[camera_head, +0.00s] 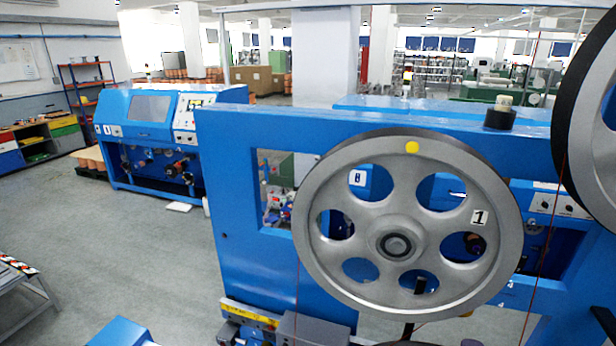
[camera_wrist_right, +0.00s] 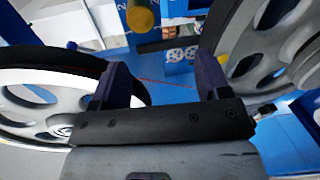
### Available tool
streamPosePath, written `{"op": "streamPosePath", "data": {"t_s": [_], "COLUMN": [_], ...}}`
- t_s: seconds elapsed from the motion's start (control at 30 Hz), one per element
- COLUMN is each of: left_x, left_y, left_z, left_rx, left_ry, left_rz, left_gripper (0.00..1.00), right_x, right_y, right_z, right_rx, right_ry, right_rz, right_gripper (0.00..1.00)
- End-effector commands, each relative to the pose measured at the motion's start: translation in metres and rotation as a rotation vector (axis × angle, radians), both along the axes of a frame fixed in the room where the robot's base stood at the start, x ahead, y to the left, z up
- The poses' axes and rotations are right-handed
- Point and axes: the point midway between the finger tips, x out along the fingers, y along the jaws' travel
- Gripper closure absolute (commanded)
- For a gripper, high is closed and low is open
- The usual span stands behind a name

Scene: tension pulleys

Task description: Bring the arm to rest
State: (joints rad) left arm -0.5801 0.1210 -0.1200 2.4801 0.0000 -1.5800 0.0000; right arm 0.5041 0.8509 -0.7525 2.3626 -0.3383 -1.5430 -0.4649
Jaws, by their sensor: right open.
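My right gripper (camera_wrist_right: 162,66) shows in the right wrist view. Its two dark fingers stand well apart with nothing held between them. A large grey pulley wheel (camera_wrist_right: 38,82) with a black rim is to its left, partly behind the left finger. Another grey wheel (camera_wrist_right: 285,62) is to its right. In the head view, a large grey pulley (camera_head: 397,246) marked 1, with a yellow dot, stands in front of the blue machine frame (camera_head: 230,190). Part of a second wheel (camera_head: 600,120) shows at the right edge. Neither gripper is clearly seen in the head view.
A thin red wire (camera_wrist_right: 165,82) runs beyond the fingers. A yellow cylinder (camera_wrist_right: 142,16) is at the top of the wrist view. In the head view, another blue machine (camera_head: 150,135) stands at the back left. The grey floor (camera_head: 120,250) there is mostly clear.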

Motion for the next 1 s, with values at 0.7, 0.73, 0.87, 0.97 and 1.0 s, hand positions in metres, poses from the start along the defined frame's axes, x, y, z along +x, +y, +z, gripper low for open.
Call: {"op": "streamPosePath", "data": {"t_s": [0.7, 0.73, 0.87, 0.97, 1.0], "left_x": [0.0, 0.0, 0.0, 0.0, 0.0], "left_y": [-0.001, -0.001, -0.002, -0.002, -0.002], "left_z": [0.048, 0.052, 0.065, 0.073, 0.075], "left_rx": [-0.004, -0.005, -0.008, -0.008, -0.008], "left_ry": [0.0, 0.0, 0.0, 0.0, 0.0], "left_rz": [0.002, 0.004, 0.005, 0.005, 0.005], "left_gripper": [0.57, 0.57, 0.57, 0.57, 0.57], "right_x": [-0.09, -0.1, -0.146, -0.182, -0.196], "right_y": [0.052, 0.053, 0.053, 0.055, 0.058], "right_z": [-0.073, -0.081, -0.115, -0.137, -0.144], "right_rx": [1.159, 1.185, 1.265, 1.299, 1.308], "right_ry": [0.273, 0.296, 0.391, 0.465, 0.494], "right_rz": [-0.295, -0.327, -0.474, -0.575, -0.608], "right_gripper": [0.3, 0.3, 0.3, 0.3, 0.3]}}
